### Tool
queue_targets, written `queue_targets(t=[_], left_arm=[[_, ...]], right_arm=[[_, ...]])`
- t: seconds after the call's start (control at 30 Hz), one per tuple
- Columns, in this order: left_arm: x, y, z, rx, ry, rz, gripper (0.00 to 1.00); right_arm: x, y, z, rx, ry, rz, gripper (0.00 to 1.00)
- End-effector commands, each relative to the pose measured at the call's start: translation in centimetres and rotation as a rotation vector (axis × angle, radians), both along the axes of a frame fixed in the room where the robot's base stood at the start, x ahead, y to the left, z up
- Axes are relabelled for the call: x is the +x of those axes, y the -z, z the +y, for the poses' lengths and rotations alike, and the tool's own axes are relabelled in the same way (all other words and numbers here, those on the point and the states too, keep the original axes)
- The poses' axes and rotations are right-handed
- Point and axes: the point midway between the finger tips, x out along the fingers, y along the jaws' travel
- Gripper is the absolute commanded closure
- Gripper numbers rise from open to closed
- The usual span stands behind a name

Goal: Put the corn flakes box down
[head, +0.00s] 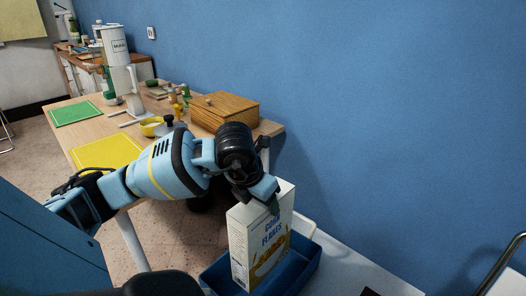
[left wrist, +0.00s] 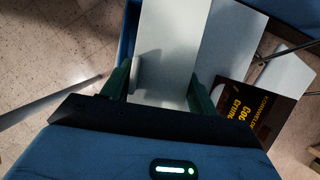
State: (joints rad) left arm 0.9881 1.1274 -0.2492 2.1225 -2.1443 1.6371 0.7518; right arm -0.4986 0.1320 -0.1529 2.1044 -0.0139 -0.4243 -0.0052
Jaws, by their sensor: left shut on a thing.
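The white corn flakes box (head: 262,240) is upright in the head view, with blue lettering and a bowl picture on its front. My left gripper (head: 268,198) is shut on its top. The box's lower part is inside or just above a blue tray (head: 309,264); I cannot tell whether its bottom touches. In the left wrist view, the pale box (left wrist: 172,45) lies between the green fingertips of my left gripper (left wrist: 160,88). My right gripper is not in view.
A white surface (head: 352,276) extends right of the tray. A dark box with yellow and red lettering (left wrist: 248,108) shows in the left wrist view. Behind my arm, a wooden table holds a wooden box (head: 224,112), a yellow mat (head: 105,151) and a green mat (head: 75,113).

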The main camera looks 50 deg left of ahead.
Motion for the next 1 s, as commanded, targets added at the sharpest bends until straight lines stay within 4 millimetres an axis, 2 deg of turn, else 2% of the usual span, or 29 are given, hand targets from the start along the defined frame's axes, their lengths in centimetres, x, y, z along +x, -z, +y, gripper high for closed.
queue_targets(t=[0.03,0.2,0.47,0.8,1.0], left_arm=[[-0.1,1.3,0.0,-0.002,0.0,0.006,0.75],[0.0,3.5,0.0,-0.001,0.0,0.003,0.75],[0.0,4.0,0.0,-0.001,0.001,0.001,0.75],[0.0,7.7,0.0,-0.001,0.001,0.002,0.75],[0.0,7.6,0.0,-0.001,0.001,0.001,0.75]], right_arm=[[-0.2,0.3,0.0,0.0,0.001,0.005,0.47],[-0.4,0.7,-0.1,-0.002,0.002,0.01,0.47],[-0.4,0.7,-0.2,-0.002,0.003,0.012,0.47],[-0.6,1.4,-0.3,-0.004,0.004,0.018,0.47],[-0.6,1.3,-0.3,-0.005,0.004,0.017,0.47]])
